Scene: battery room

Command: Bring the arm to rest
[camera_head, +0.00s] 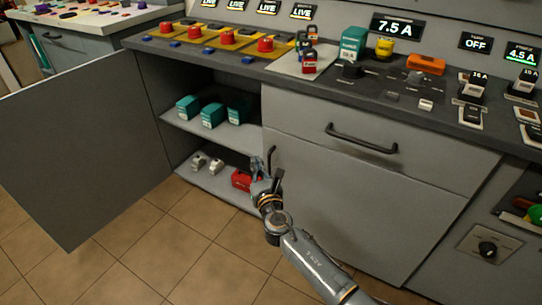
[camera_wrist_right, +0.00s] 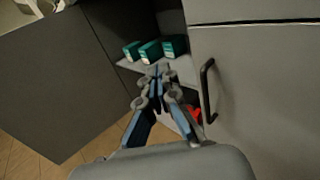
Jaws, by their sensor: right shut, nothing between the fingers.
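My right arm (camera_head: 318,266) reaches up from the bottom of the head view. My right gripper (camera_head: 270,166) is at the right edge of the open cabinet, in front of the lower shelf and near a vertical door handle (camera_head: 271,158). In the wrist view the right gripper (camera_wrist_right: 158,70) has its fingers together with nothing between them. The handle (camera_wrist_right: 208,90) stands to the right of the fingers, apart from them. The gripper partly hides a red object (camera_head: 241,180) on the lower shelf. My left gripper is in neither view.
The grey cabinet door (camera_head: 82,150) stands wide open to the left. Teal boxes (camera_head: 211,115) sit on the upper shelf, and small pale objects (camera_head: 216,166) on the lower one. The counter (camera_head: 185,51) carries red knobs, padlocks and switches. The tiled floor (camera_head: 120,255) is clear.

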